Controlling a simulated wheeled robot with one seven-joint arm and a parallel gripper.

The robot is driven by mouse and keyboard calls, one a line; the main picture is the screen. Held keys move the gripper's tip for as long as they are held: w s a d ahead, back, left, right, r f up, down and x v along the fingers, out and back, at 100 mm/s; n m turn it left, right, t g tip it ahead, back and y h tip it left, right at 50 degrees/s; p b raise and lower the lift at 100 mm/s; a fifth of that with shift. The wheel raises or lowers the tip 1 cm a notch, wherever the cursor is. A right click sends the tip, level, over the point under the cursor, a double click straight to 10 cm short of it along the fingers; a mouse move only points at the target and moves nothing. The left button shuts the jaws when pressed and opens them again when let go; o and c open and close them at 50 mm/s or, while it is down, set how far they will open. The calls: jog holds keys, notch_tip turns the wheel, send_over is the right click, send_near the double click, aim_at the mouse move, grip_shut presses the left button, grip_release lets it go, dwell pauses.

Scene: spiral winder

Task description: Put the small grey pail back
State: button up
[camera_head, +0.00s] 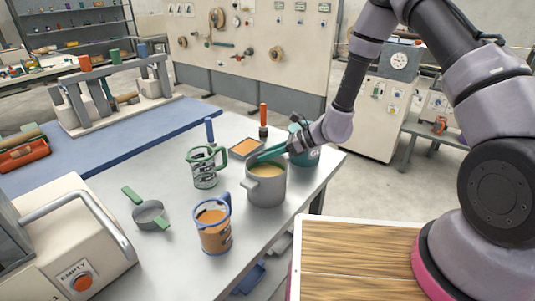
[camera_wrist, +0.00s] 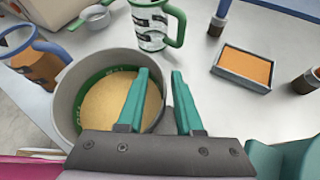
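The grey pail (camera_head: 266,188) stands upright on the light grey table, with a grey handle on its left side and a yellowish filling. In the wrist view the pail (camera_wrist: 66,100) shows a green band inside its wall.
Close by are a blue-handled mug (camera_head: 214,228), a green-handled clear mug (camera_head: 203,168), an orange-filled tray (camera_head: 246,147) and a teal container (camera_head: 305,153). A small grey pan with green handles (camera_head: 150,214) lies left. A machine (camera_head: 75,235) stands front left. The table's middle is clear.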

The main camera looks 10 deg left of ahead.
jog(key=v, duration=1.2)
jog(key=s+d+r+n+h, duration=0.25)
jog(key=d+r+n, duration=0.2)
jog(key=r, duration=0.55)
jog(key=s+d+r+n+h, duration=0.1)
jog(key=s+d+r+n, duration=0.3)
jog(key=r, duration=0.6)
jog(key=s+d+r+n+t+h, duration=0.6)
jog(key=s+d+r, duration=0.5)
jog(key=d+r, duration=0.3)
jog(key=shift+d+r+n+t+h, duration=0.2)
jog(key=shift+d+n+t+h, duration=0.15)
jog(key=shift+d+t, duration=0.35)
